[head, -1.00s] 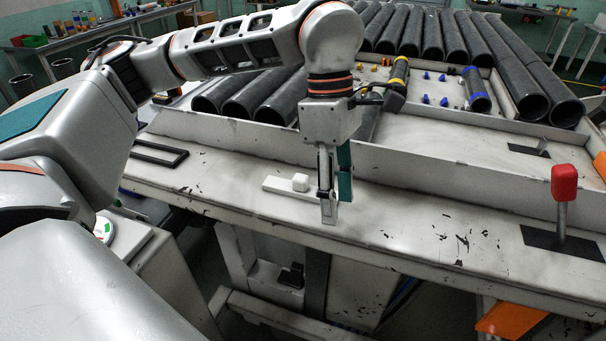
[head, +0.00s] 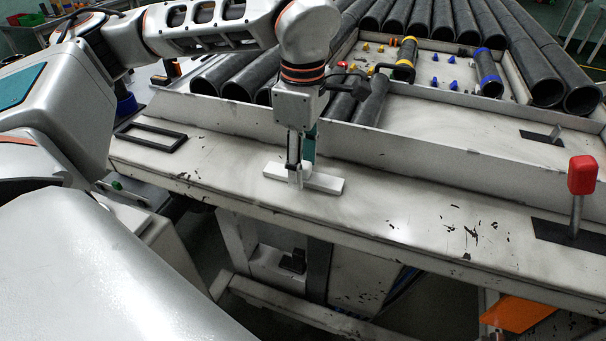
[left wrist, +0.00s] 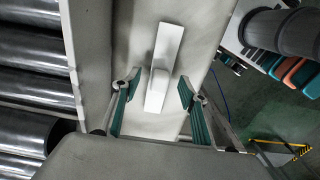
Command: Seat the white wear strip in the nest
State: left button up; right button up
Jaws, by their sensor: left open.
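The white wear strip (head: 328,184) lies flat on the pale bench ledge, with a small white block-like grip on top near its middle. It also shows in the left wrist view (left wrist: 168,45), with its raised grip (left wrist: 158,82). My left gripper (head: 301,180) is pointed down over the strip. In the left wrist view its teal-padded fingers (left wrist: 159,88) stand apart, one on each side of the raised grip, with gaps. A black rectangular frame (head: 175,147), which looks like the nest, lies empty on the ledge to the left. My right gripper is out of view.
A low upright wall (head: 400,150) runs along the back of the ledge. Behind it are dark rollers (head: 445,35) and a tray area with small coloured parts. A red-knobbed lever (head: 581,176) stands at the right. The ledge between frame and strip is clear.

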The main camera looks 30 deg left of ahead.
aim_at(303, 163)
pick_arm(q)
jog(key=shift+f, duration=0.35)
jog(key=c, duration=1.2)
jog(key=shift+r, duration=0.15)
notch_tip(303, 163, up, 20)
jog(key=shift+f+p, duration=0.1)
jog(key=shift+p, duration=1.15)
